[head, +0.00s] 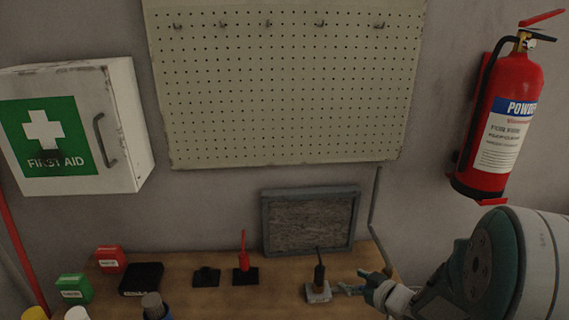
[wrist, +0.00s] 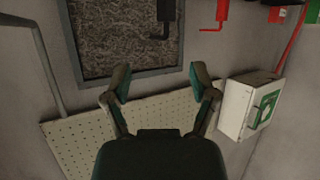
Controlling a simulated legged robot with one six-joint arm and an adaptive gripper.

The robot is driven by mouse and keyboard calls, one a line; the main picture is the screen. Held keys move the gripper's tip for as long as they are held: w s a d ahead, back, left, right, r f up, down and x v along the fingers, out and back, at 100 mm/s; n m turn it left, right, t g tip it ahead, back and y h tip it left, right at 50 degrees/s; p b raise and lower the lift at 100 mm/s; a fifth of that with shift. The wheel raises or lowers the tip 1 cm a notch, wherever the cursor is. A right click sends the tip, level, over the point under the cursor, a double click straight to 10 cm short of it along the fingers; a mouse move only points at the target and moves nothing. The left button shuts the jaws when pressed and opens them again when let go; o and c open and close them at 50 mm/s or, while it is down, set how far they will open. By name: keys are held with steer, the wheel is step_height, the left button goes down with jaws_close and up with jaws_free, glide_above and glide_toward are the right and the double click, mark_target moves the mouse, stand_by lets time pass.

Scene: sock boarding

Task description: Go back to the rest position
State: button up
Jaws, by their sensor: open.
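My gripper (head: 356,284) is at the lower right of the head view, with my arm reaching in from the right edge. It is just right of a dark upright tool (head: 319,272) on a small grey base (head: 318,294); contact cannot be told from this view. In the wrist view my gripper (wrist: 160,84) shows two fingers spread apart with nothing between them. The framed grey panel (head: 309,222) leans at the wall behind the table, and it also shows in the wrist view (wrist: 125,40).
The wooden table (head: 215,301) also bears a red tool (head: 243,252), a black block (head: 141,279), red (head: 111,259) and green (head: 74,288) boxes. A pegboard (head: 285,90), first-aid cabinet (head: 125,130) and fire extinguisher (head: 515,80) are on the wall. A thin grey rod (head: 373,220) stands behind my gripper.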

steer(key=s+d+r+m+g+h, duration=0.1)
steer(key=s+r+m+h, duration=0.1)
steer(key=r+h, duration=0.3)
steer(key=s+d+r+m+h, duration=0.2)
steer(key=s+r+h, duration=0.15)
steer(key=r, duration=0.25)
steer(key=s+a+r+m+g+y, duration=0.1)
steer(key=s+a+g, duration=0.1)
steer(key=s+a, duration=0.2)
steer(key=s+a+r+m+g+y, duration=0.1)
steer(key=s+a, duration=0.4)
steer(key=s, duration=0.6)
steer(key=shift+s+r+g, duration=0.2)
steer(key=shift+r+g, duration=0.4)
steer(key=shift+g, duration=0.4)
